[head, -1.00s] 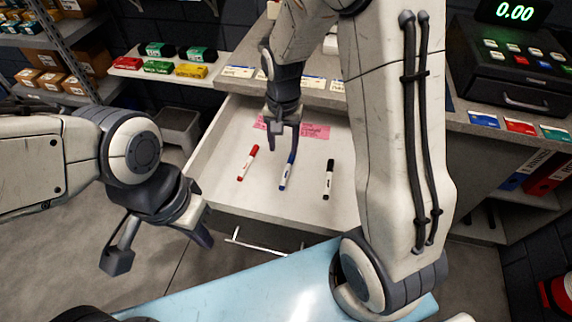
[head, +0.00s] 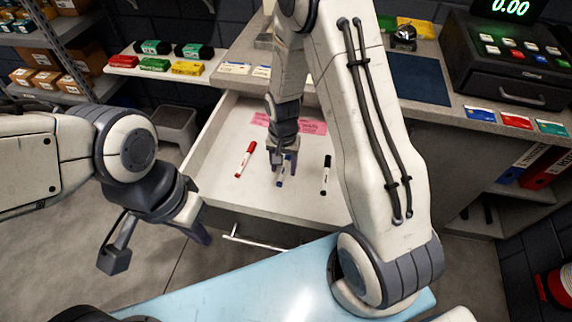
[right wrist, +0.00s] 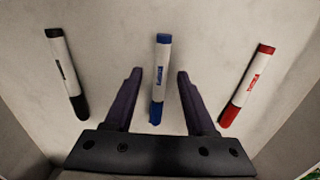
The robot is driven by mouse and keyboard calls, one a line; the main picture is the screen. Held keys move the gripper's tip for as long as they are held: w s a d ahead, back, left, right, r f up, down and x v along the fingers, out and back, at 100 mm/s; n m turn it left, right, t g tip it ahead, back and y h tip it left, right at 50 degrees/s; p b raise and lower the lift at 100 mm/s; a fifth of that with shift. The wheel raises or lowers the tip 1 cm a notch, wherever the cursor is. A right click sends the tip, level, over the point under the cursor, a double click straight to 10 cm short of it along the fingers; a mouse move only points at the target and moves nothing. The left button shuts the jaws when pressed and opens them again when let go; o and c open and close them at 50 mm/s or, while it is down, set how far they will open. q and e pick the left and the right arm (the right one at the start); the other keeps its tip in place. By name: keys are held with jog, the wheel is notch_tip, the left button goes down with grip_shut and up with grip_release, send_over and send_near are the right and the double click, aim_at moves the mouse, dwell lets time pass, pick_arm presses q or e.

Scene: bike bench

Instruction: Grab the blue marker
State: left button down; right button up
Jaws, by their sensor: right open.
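The blue marker (head: 281,180) lies in the open drawer (head: 215,190), between a red and a black marker. In the right wrist view the blue marker (right wrist: 161,75) is white-bodied with blue ends. My right gripper (head: 283,172) is over it, and partly hides it in the head view. Its two fingers (right wrist: 158,75) are open, one on each side of the blue marker, with gaps between. I cannot tell how high they are above the drawer floor. My left gripper (head: 155,250) is out to the left, away from the drawer, with its fingers apart and empty.
The red marker (head: 245,159) lies left of the blue one and the black marker (head: 326,175) right of it. A pink note (head: 313,127) is at the drawer's back. Drawer walls surround the markers. A light blue surface (head: 240,285) is in front.

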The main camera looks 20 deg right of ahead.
grip_shut()
jog(key=shift+r, duration=0.15)
